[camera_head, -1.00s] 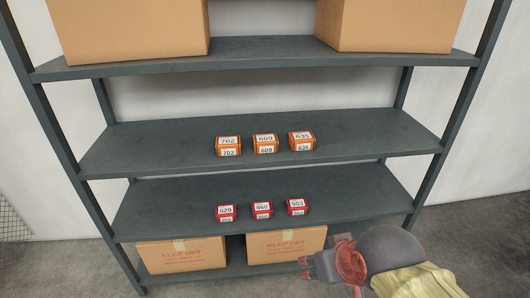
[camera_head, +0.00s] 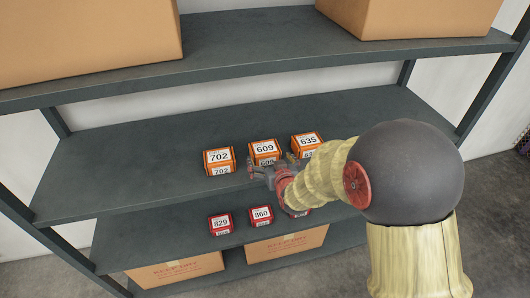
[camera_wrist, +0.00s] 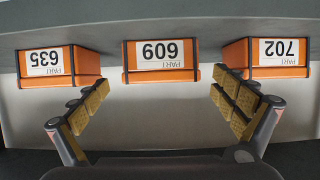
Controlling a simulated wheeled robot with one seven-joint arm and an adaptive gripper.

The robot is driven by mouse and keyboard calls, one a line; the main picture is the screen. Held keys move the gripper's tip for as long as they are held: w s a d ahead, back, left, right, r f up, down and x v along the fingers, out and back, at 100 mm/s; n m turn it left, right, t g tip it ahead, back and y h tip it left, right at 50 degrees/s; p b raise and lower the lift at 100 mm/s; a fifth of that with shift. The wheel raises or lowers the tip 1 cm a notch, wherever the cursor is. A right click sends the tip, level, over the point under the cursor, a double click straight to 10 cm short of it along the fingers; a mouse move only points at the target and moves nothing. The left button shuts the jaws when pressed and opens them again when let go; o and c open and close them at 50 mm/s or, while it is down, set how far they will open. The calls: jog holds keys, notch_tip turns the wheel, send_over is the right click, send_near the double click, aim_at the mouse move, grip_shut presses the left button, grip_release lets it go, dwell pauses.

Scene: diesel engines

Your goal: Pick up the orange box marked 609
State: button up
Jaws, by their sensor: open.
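The orange box marked 609 (camera_head: 264,149) sits on the middle shelf, between the orange box marked 702 (camera_head: 218,158) and the orange box marked 635 (camera_head: 307,143). My gripper (camera_head: 270,171) is just in front of the 609 box and hides part of its front in the head view. In the wrist view the 609 box (camera_wrist: 160,60) appears upside down, ahead of and centred between the fingers. My gripper (camera_wrist: 158,105) is open and empty there, with its padded fingers spread apart. The 702 box (camera_wrist: 278,55) and 635 box (camera_wrist: 52,65) lie just outside the fingers' line.
Red boxes marked 829 (camera_head: 220,223) and 860 (camera_head: 261,215) sit on the shelf below; another red box is mostly hidden by my arm. Large cartons (camera_head: 85,40) stand on the shelf above. The middle shelf (camera_head: 110,170) is bare left of the boxes.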

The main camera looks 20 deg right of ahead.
aim_at(265, 151)
jog(key=shift+x, duration=3.45)
jog(key=shift+r, duration=0.15)
jog(key=c, duration=0.4)
jog(key=c, duration=1.1)
jog(key=shift+w+r, duration=0.1)
jog(key=shift+c, duration=0.4)
